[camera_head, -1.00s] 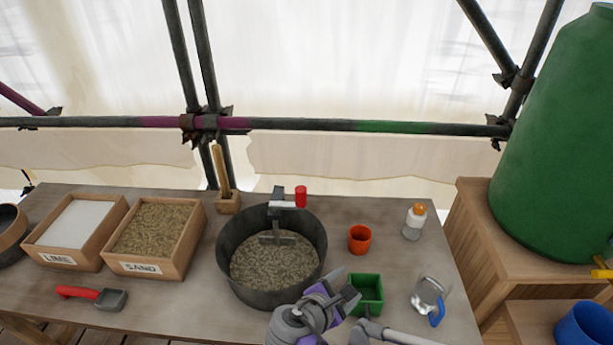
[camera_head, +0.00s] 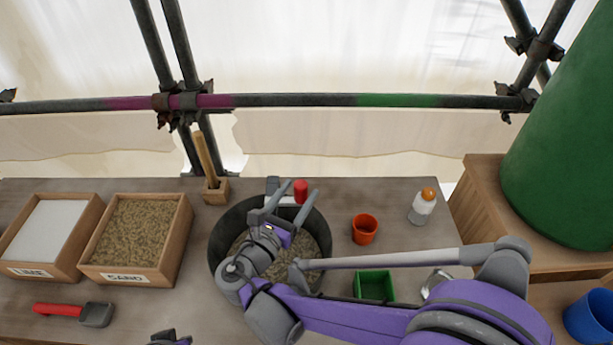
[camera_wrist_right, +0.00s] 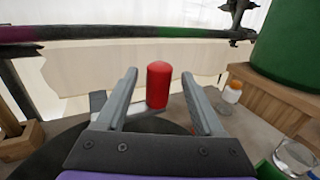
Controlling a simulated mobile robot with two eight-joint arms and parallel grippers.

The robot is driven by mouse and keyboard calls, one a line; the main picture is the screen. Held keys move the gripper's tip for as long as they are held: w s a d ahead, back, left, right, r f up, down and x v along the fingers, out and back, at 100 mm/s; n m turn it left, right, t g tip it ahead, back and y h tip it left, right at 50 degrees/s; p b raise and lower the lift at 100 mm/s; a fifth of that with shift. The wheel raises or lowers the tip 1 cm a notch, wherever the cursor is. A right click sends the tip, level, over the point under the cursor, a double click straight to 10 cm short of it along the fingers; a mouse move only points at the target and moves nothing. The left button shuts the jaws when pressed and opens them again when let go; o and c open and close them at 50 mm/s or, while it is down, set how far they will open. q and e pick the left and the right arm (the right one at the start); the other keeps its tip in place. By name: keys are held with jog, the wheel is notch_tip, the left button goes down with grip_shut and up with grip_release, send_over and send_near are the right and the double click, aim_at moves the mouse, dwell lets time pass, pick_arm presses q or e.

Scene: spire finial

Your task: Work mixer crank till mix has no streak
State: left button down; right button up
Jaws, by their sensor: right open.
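The dark mixer pan (camera_head: 220,243) stands on the table. Its grey, speckled mix (camera_head: 303,250) is largely hidden by my right arm, and I cannot tell whether streaks show. The crank's upright red knob (camera_head: 301,189) is at the pan's far side. My right gripper (camera_head: 298,194) is open over the pan, its fingers pointing at the knob, one on each side. In the right wrist view the red knob (camera_wrist_right: 159,85) shows between the spread fingers, with no clear contact. My left gripper (camera_head: 170,338) shows only as a dark bit at the bottom edge.
Lime box (camera_head: 52,235), sand box (camera_head: 140,235) and red-handled scoop (camera_head: 75,312) are on the left. An orange cup (camera_head: 364,229), green box (camera_head: 374,285) and orange-capped bottle (camera_head: 422,207) are right of the pan. A scaffold rail (camera_head: 300,100) crosses behind.

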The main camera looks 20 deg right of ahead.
jog(key=x, duration=0.5)
jog(key=shift+w, duration=0.1)
grip_shut()
dwell(1.3)
